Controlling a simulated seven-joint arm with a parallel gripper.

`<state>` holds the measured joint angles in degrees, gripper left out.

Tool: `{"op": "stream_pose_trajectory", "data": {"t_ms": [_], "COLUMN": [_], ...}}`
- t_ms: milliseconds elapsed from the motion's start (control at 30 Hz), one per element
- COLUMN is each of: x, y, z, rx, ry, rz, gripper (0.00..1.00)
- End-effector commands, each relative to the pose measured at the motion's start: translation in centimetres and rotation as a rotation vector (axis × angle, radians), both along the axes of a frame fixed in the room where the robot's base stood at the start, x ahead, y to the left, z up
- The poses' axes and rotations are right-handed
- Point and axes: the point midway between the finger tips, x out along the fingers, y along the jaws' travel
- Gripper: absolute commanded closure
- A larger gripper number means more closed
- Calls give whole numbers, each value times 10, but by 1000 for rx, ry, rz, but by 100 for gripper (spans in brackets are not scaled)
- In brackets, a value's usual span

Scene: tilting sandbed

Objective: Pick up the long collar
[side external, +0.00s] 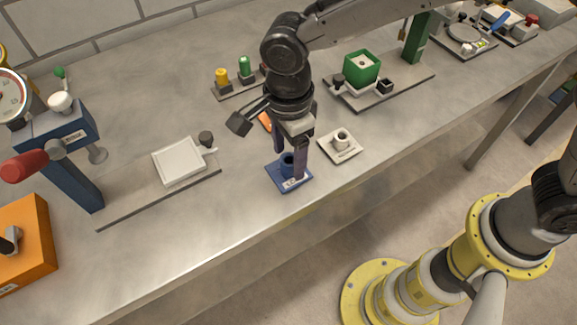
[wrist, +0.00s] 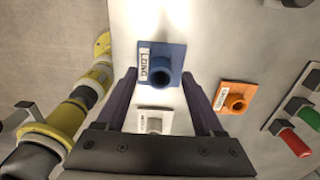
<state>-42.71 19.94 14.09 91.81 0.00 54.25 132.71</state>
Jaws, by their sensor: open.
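The long collar (wrist: 161,77) is a blue ring standing on a blue square base marked LONG (wrist: 173,52). In the side view the collar (side external: 287,160) is partly hidden by my fingers, and its base (side external: 284,183) lies near the bench's front edge. My gripper (wrist: 159,76) is open and points down over it. In the wrist view the collar appears between the two fingertips, with a gap on both sides. Nothing is held. I cannot tell exactly how far the fingertips are above the base.
A white collar on a white base (side external: 352,153) stands close on the right, and an orange collar on an orange base (wrist: 236,97) is also near. A green block fixture (side external: 361,67) stands farther back. A white square plate (side external: 178,162) lies left. Bare bench separates them.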

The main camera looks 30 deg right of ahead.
Motion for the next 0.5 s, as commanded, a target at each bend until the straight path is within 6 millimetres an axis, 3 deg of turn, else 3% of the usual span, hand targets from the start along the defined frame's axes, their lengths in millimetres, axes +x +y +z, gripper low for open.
{"op": "stream_pose_trajectory", "data": {"t_ms": [133,400,500], "x": [0,0,0], "y": [0,0,0], "z": [-16,-19,-19], "rx": [0,1,1], "ry": [0,-1,-1], "rz": [0,0,0], "gripper": [30,30,45]}}
